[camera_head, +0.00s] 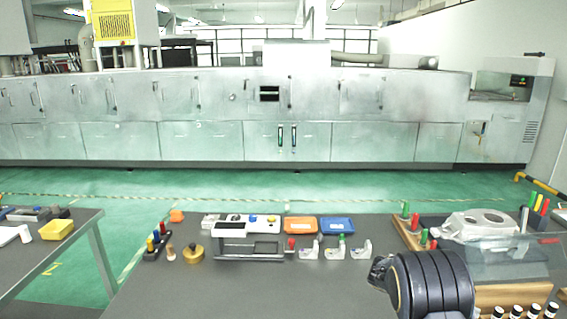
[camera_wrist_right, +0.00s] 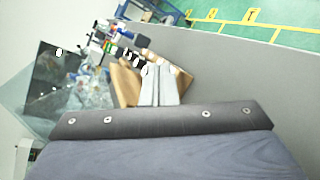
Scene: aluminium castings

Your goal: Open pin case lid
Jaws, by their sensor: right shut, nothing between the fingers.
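The pin case (camera_head: 514,294) is a wooden box at the right front of the table in the head view, partly hidden by my right arm. Its clear lid (camera_head: 500,258) shows as a see-through sheet standing up at a tilt above the wood. Several black-and-white pins show in front of it. In the right wrist view the clear lid (camera_wrist_right: 42,92) is at left, with wood (camera_wrist_right: 124,84) beside the fingers. My right gripper (camera_wrist_right: 158,72) is shut and empty; whether it touches the case I cannot tell. The dark wrist of my right arm hides part of the table. My left gripper is out of view.
A pale casting (camera_head: 480,224) and a wooden rack with coloured pins (camera_head: 412,232) stand behind the case. Orange (camera_head: 300,225) and blue (camera_head: 338,226) trays and a grey fixture (camera_head: 248,245) are mid-table. The table's front middle is clear.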

